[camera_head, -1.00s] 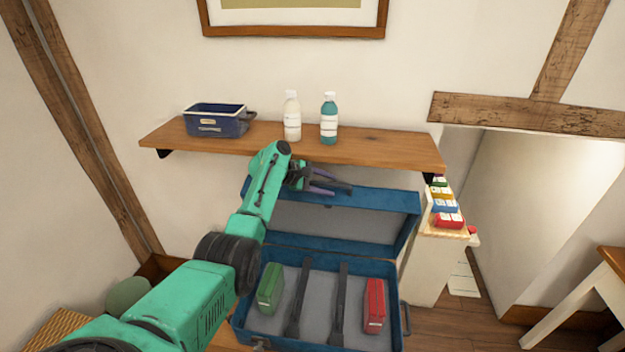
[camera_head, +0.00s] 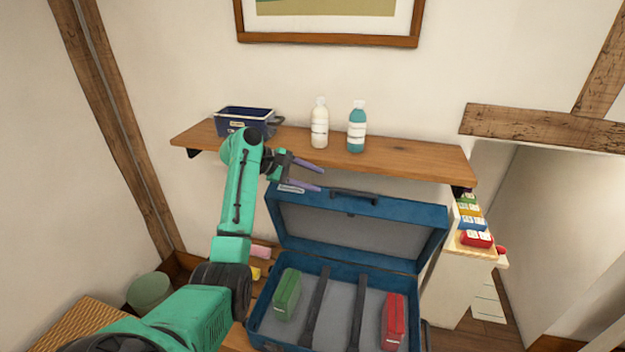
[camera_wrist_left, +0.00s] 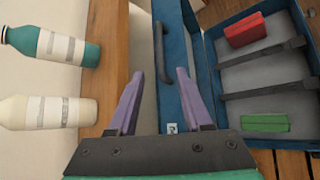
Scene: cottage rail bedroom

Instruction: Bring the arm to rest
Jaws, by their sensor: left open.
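My left gripper (camera_head: 312,176) is open and empty. It hangs just in front of the wooden shelf's edge, above the left end of the open suitcase lid. In the left wrist view its two purple fingers (camera_wrist_left: 160,100) are spread, with nothing between them but the shelf edge and lid behind. My left arm (camera_head: 235,205) reaches up from the lower left. The blue suitcase (camera_head: 262,318) stands open with its lid raised. A green box (camera_head: 286,294) lies at its left and a red box (camera_head: 393,320) at its right. My right gripper is not in view.
The shelf (camera_head: 415,160) carries a dark blue bin (camera_head: 240,122), a white bottle (camera_head: 319,128) and a teal bottle (camera_head: 356,130), close to the gripper. Colored boxes (camera_head: 472,222) sit on a stand at right. A green bin (camera_head: 149,291) stands at lower left.

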